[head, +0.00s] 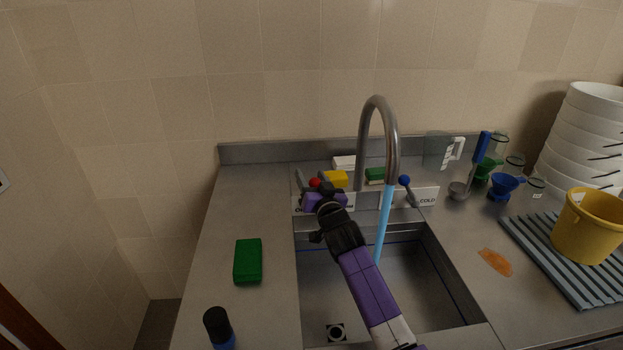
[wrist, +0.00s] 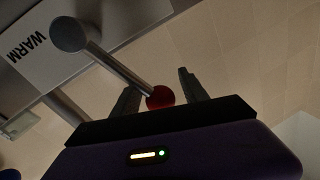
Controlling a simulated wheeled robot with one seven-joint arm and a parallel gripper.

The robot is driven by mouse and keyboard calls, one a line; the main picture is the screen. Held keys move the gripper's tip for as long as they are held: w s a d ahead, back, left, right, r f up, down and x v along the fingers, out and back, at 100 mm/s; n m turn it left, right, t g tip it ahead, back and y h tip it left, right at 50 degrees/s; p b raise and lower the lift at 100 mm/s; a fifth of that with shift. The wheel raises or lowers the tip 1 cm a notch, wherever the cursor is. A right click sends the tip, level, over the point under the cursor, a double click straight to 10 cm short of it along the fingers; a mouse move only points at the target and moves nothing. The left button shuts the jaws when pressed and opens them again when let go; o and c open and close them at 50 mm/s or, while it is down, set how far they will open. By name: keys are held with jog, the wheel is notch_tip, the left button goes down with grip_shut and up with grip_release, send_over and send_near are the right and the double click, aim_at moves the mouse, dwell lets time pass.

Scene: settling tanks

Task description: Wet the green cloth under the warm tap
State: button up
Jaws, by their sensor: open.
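A folded green cloth (head: 248,261) lies on the counter left of the sink (head: 437,284). Blue-coloured water (head: 383,225) runs from the curved spout (head: 378,103) into the sink. My gripper (head: 322,188) is at the warm lever on the left of the tap panel. In the wrist view my open gripper (wrist: 157,83) has the lever's red knob (wrist: 160,97) between its fingers, and the lever's grey rod runs up to its pivot, beside the "WARM" label (wrist: 28,46). I cannot tell whether the fingers touch the knob. The cold lever with a blue knob (head: 405,181) stands at the right.
A dark bottle (head: 216,326) stands at the front left of the counter. Yellow, white and green blocks sit behind the tap panel. Right of the sink are an orange spill (head: 495,262), a yellow bucket (head: 586,229) on a ribbed mat (head: 540,247), scoops and stacked white bowls (head: 590,130).

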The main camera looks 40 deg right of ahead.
jog(key=v, duration=0.7)
jog(key=shift+s+b, duration=0.35)
jog(key=shift+s, duration=0.05)
jog(key=shift+a, duration=0.2)
